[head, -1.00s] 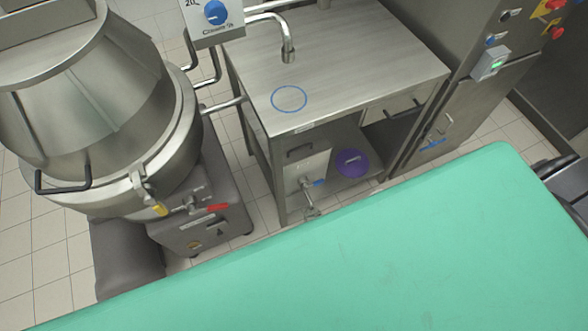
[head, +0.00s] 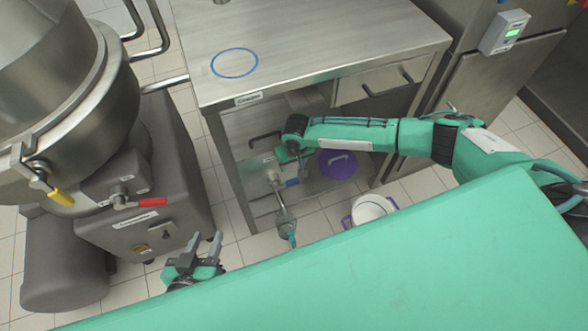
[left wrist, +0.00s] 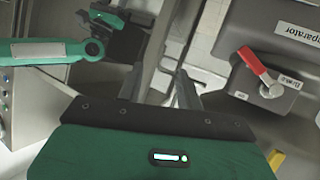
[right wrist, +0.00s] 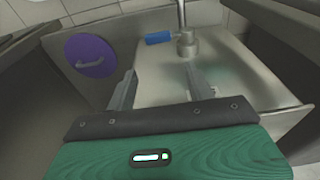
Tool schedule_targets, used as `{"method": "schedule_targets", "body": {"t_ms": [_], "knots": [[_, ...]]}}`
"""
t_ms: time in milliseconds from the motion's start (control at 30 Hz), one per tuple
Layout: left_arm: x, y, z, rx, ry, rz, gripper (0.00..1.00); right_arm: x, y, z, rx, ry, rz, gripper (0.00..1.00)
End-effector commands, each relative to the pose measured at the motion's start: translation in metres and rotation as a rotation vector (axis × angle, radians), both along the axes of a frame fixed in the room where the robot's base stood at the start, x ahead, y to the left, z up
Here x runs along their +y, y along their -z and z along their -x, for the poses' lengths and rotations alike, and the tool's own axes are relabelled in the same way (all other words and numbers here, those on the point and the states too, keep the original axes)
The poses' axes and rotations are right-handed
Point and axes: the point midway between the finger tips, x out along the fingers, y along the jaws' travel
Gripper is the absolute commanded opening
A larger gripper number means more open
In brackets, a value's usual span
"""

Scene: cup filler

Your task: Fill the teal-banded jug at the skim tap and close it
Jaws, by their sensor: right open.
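A tap with a blue lever (head: 292,182) sits on a steel panel under the counter; the lever also shows in the right wrist view (right wrist: 159,38). My left gripper (head: 202,246) is open and empty by the near green edge, left of the nozzle.
A white bucket with purple handles (head: 370,208) stands on the floor, partly hidden by the green surface (head: 370,275). A separator with a red lever (head: 140,203) stands left.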

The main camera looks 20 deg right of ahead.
Motion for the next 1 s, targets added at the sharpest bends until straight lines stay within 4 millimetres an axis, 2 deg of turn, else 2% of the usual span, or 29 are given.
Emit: {"method": "schedule_targets", "body": {"t_ms": [167, 367, 700, 1000], "knots": [[-0.003, -0.01, 0.001, -0.034, 0.001, 0.023, 0.36, -0.002, 0.005, 0.002, 0.012, 0.005, 0.013, 0.53], [-0.012, -0.012, 0.001, -0.111, 0.0, 0.076, 0.36, -0.002, 0.028, -0.001, 0.012, 0.005, 0.012, 0.53], [0.001, -0.069, -0.032, -0.418, -0.058, 0.146, 0.36, -0.002, 0.065, -0.006, 0.01, 0.004, 0.011, 0.53], [0.017, -0.125, -0.045, -0.709, -0.107, 0.213, 0.36, -0.002, 0.099, -0.01, 0.01, 0.004, 0.012, 0.53]]}}
